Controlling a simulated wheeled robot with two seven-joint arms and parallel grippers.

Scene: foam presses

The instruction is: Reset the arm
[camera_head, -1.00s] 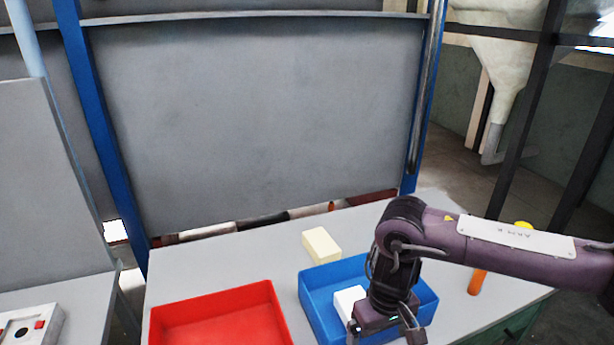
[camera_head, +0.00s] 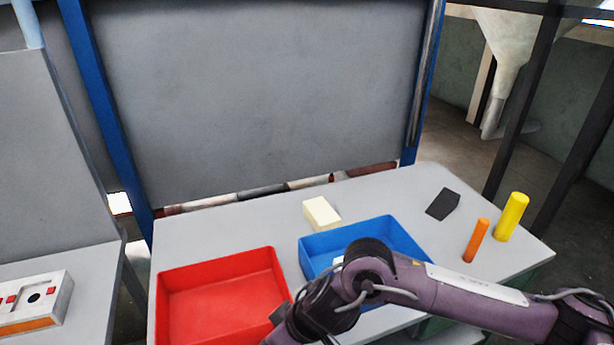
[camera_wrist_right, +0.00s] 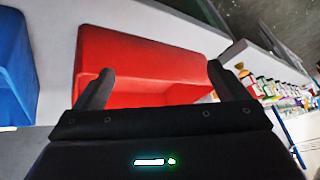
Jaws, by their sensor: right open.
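My right arm (camera_head: 440,292) reaches in from the right in the head view, low over the front of the table. Its gripper is cut off by the bottom edge there. In the right wrist view my right gripper (camera_wrist_right: 158,82) is open, with nothing between its two dark fingers. The outside of the red tray (camera_wrist_right: 145,62) shows beyond the fingers; the tray also shows in the head view (camera_head: 215,262). My left gripper is in neither view.
A blue tray (camera_head: 372,230) holds a white block, mostly hidden behind my arm. A control box (camera_head: 35,302) is at far left.

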